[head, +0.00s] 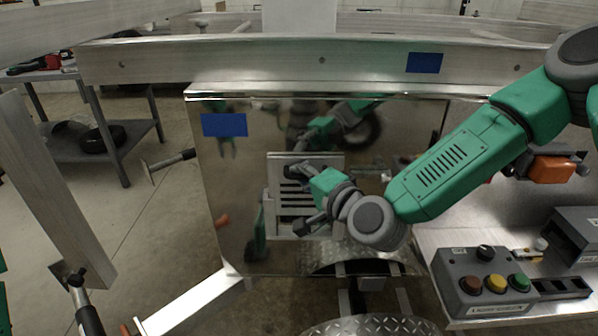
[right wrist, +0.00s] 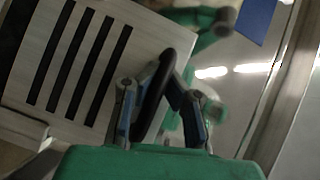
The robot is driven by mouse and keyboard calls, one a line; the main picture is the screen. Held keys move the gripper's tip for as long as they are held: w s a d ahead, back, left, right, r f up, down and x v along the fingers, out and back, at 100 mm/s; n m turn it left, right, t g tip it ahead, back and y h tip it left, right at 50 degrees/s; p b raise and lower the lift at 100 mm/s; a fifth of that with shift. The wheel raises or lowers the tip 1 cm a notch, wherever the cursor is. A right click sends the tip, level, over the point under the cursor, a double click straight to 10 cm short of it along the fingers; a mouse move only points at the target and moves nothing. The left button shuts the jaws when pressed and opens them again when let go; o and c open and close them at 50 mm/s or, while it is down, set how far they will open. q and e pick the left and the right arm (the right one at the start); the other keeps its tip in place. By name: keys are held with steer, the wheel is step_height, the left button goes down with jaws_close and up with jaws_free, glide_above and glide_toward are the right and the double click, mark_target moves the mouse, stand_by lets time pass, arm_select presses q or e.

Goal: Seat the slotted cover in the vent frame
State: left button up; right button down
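The slotted cover (head: 335,164) is a pale metal plate with dark slots, upright against the shiny trailer box front. It shows in the right wrist view (right wrist: 150,30), tilted, with a black handle (right wrist: 153,100) near it. My right gripper (head: 302,199) is in front of the cover, its two fingers well apart. In the right wrist view the handle lies between the fingers; I cannot tell whether they touch it. The vent frame cannot be told apart from the cover, so I cannot tell how the cover sits in it.
A long aluminium rail (head: 200,62) runs above the trailer box (head: 235,180), which mirrors my arm. A button box (head: 485,278) stands on the bench at the lower right. A tread-plate fender (head: 370,327) is below. A shelf table (head: 95,150) stands far left.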

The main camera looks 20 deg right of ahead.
steer(key=shift+f+b, duration=2.35)
steer(key=shift+f, duration=0.8)
steer(key=c, duration=1.6)
jaws_free()
steer(key=shift+c, duration=0.2)
glide_toward(292, 192)
steer(key=v, duration=0.4)
steer(key=shift+s+d, duration=0.25)
steer(key=shift+f, duration=0.1)
